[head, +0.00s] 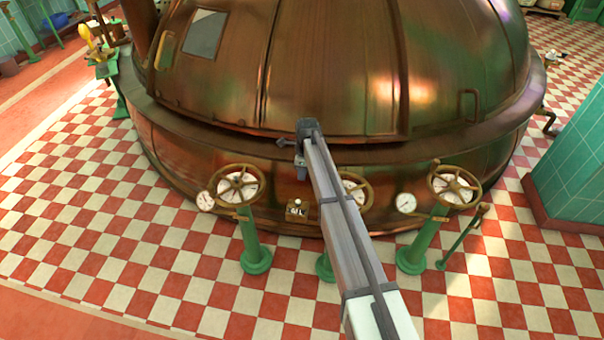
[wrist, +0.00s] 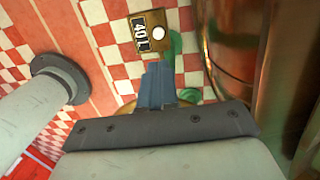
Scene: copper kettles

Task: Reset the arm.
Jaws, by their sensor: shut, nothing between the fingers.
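My gripper (head: 301,170) is at the far end of my outstretched arm in the head view, in front of the lower wall of the copper kettle (head: 350,70). In the wrist view its grey-blue fingers (wrist: 157,84) are together and empty. Beyond the fingertips is a brass box (wrist: 150,36) with a number plate and a round white button. The box also shows in the head view (head: 297,210), below the gripper. I cannot tell how far the fingertips are from it.
Handwheels on green posts stand at the left (head: 237,186) and right (head: 454,187); my arm partly covers another (head: 355,190). White gauges (head: 205,201) sit beside them. A green tiled block (head: 575,170) stands at right. The checkered floor (head: 110,250) is clear at left.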

